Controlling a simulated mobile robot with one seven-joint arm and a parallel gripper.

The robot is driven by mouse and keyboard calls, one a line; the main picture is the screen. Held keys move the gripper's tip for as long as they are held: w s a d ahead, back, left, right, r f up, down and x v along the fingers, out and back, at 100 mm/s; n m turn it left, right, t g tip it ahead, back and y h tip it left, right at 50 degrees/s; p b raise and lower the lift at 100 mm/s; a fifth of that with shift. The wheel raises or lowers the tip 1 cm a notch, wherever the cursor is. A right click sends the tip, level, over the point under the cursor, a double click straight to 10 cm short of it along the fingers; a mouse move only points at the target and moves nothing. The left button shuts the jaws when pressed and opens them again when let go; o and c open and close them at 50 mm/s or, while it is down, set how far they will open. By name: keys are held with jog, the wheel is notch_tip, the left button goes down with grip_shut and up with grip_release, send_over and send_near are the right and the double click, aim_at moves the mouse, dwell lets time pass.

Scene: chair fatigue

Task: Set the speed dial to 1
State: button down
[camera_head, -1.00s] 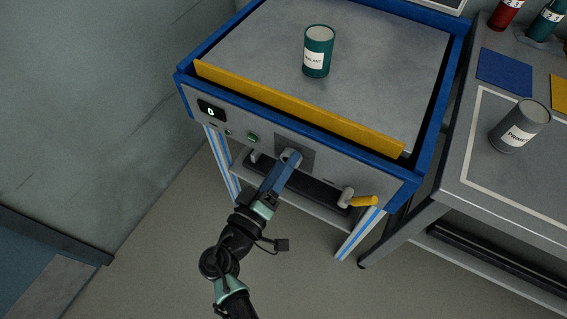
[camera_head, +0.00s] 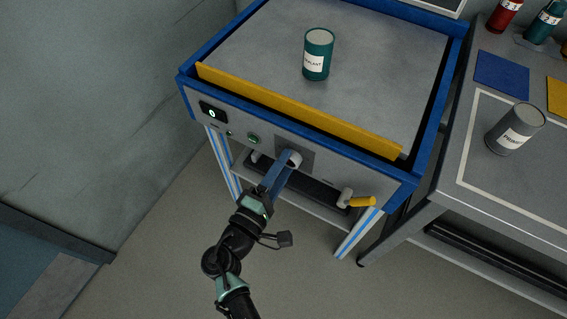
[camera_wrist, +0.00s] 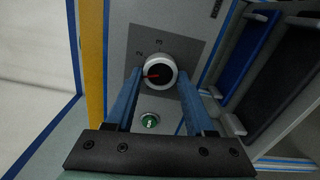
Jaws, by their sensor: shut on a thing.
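The speed dial (camera_head: 294,157) is a round pale knob on a dark square plate on the front panel of the blue-framed machine. In the wrist view the dial (camera_wrist: 157,66) has a dark face with a red pointer aimed left in the picture. The panel's display (camera_head: 212,113) reads 0.
A green button (camera_head: 254,139) sits on the panel left of the dial, and a yellow-handled lever (camera_head: 358,200) to its right. A teal can (camera_head: 318,55) stands on the machine top behind a yellow bar (camera_head: 300,110). A grey can (camera_head: 514,130) stands on the right table.

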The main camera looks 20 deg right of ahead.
jog(key=shift+n, duration=0.6)
jog(key=shift+c, duration=1.3)
grip_release()
jog(key=shift+a, duration=0.1)
jog(key=p+v, duration=0.1)
jog(key=v, duration=1.2)
